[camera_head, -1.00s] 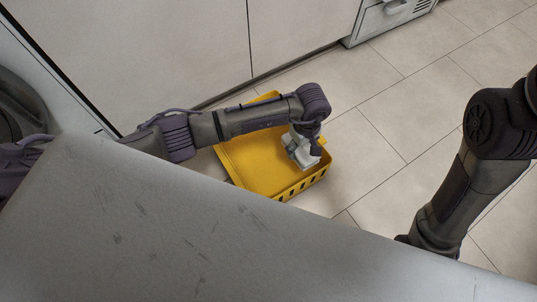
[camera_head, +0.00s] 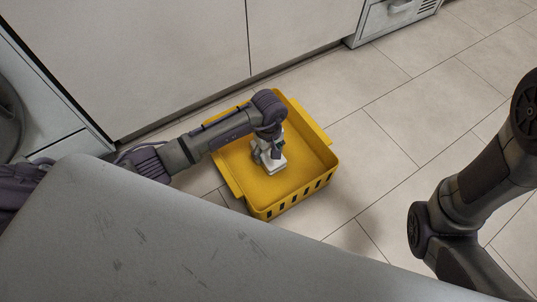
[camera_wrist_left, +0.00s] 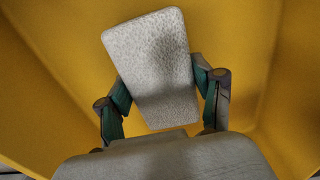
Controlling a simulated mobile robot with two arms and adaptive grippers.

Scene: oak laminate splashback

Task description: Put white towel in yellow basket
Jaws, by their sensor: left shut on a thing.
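The yellow basket (camera_head: 315,185) stands on the tiled floor, open at the top. My left gripper (camera_head: 270,158) reaches down over its interior. The white towel (camera_head: 272,167) is at that gripper, within the outline of the basket. In the left wrist view the towel (camera_wrist_left: 150,60) looks like a pale, textured, folded block between the two fingers of the left gripper (camera_wrist_left: 163,100), with yellow basket surfaces (camera_wrist_left: 50,110) all around. I cannot tell whether the towel touches the basket floor. My right arm is at the right edge of the head view; its gripper is out of view.
A grey surface (camera_head: 150,240) fills the lower left, in front of the basket. Pale cabinet fronts (camera_head: 170,60) stand behind it, and a drawer unit (camera_head: 390,15) is at the top. The tiled floor (camera_head: 400,120) right of the basket is clear.

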